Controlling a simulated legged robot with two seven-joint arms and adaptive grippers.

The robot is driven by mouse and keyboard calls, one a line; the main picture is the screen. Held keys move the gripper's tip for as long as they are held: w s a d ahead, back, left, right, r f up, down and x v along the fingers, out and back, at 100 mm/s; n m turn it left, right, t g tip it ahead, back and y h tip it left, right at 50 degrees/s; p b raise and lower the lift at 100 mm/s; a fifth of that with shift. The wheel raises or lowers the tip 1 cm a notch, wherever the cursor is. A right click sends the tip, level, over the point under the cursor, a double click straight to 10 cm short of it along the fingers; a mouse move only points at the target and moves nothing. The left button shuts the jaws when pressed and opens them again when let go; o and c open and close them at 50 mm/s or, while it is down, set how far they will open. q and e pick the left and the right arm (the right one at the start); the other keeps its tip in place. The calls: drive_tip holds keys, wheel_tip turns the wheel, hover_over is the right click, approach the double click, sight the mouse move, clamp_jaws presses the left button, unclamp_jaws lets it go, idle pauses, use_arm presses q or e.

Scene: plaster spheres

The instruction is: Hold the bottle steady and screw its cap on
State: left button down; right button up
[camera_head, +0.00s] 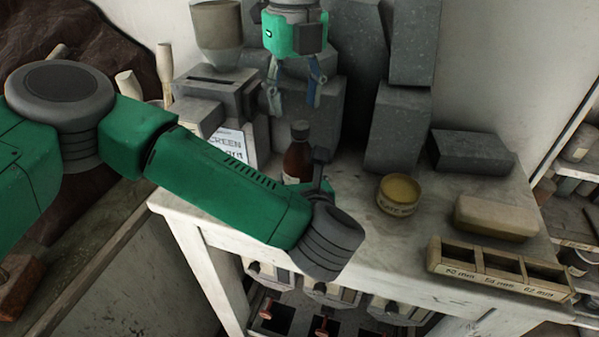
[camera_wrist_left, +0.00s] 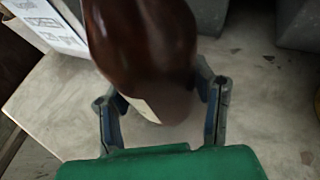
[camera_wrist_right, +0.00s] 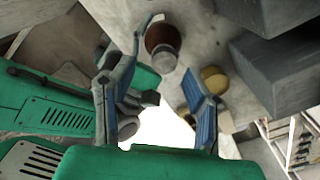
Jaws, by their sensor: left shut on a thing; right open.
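The brown bottle (camera_head: 296,162) stands upright on the light worktop, with a dark grey cap (camera_head: 300,131) on top of its neck. I cannot tell how tightly the cap sits. My left gripper (camera_head: 308,182) is at the bottle's lower body, mostly hidden behind its own wrist. In the left wrist view its fingers are shut on either side of the bottle (camera_wrist_left: 143,45). My right gripper (camera_head: 297,88) points down above the cap, open and empty. In the right wrist view the cap (camera_wrist_right: 164,59) shows between and beyond its spread fingers.
A yellow-topped round tin (camera_head: 398,190) stands right of the bottle. A compartment tray (camera_head: 500,268), a tan block (camera_head: 495,217) and grey blocks (camera_head: 472,152) lie farther right. A printed sign (camera_head: 236,145) and a hopper device (camera_head: 217,80) stand left behind. Worktop between bottle and tin is clear.

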sight(296, 125)
drive_tip(key=shift+d+f, duration=0.2)
drive_tip(key=shift+f, duration=2.1)
clamp_jaws()
drive_tip(key=shift+a, duration=0.1)
drive_tip(key=shift+s, duration=0.1)
